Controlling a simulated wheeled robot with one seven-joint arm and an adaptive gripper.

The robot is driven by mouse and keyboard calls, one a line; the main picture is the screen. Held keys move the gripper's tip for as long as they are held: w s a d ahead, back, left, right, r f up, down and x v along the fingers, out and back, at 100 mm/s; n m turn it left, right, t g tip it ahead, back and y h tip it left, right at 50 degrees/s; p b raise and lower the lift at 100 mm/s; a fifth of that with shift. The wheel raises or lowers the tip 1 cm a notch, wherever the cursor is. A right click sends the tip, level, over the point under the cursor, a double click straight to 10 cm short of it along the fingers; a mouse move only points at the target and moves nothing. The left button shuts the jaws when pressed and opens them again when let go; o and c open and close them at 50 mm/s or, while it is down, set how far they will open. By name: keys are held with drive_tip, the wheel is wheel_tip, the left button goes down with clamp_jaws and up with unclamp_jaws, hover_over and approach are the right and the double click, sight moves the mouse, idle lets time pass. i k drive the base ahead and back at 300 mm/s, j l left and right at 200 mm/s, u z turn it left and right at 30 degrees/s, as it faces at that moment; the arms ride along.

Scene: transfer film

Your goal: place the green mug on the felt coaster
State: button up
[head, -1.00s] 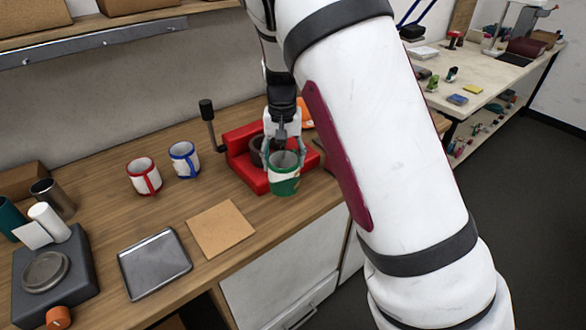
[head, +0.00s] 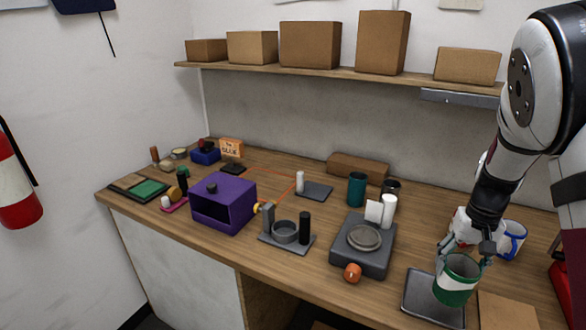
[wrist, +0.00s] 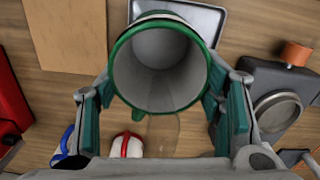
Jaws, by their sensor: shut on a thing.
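The green mug (head: 455,284), with a white band, is held in my gripper (head: 464,256) at the right of the head view. It is roughly upright, in front of the metal tray's right part and the tan square. In the wrist view the open mouth of the mug (wrist: 160,65) sits between the two fingers of my gripper (wrist: 160,88), which are shut on it. I cannot tell for sure which flat piece is the felt coaster. A dark grey square (head: 316,193) lies further back with a small white cylinder at its left edge. A tan square (head: 505,312) lies at the front right.
The metal tray (head: 420,300) lies beneath and left of the mug. A grey scale-like device (head: 350,256) with upright cylinders stands left of it, an orange knob (head: 352,273) in front. A blue-and-white mug (head: 512,240) stands behind my gripper. A purple box (head: 222,205) stands further left.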

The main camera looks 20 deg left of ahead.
sight(150, 189)
drive_tip(key=j+u, duration=0.1)
drive_tip(key=u, duration=0.8)
drive_tip(key=j+u, duration=0.15)
drive_tip(key=u, duration=0.75)
drive_tip(key=i+j+u, duration=0.1)
drive_tip(key=u, duration=1.2)
drive_tip(key=i+j+u, duration=0.2)
drive_tip(key=i+l+z, duration=0.1)
drive_tip(key=i+z, duration=0.2)
drive_tip(key=i, duration=0.2)
drive_tip(key=i+z, duration=0.3)
drive_tip(key=i, duration=0.2)
drive_tip(key=i+z, duration=0.3)
drive_tip(key=i+j+z, duration=0.1)
drive_tip(key=z, duration=0.25)
drive_tip(key=i+z, duration=0.1)
drive_tip(key=z, duration=0.3)
drive_tip(key=i+z, duration=0.1)
drive_tip(key=z, duration=0.3)
drive_tip(key=i+j+z, duration=0.1)
drive_tip(key=z, duration=0.3)
drive_tip(key=i+j+z, duration=0.1)
drive_tip(key=z, duration=0.35)
drive_tip(key=i, duration=0.45)
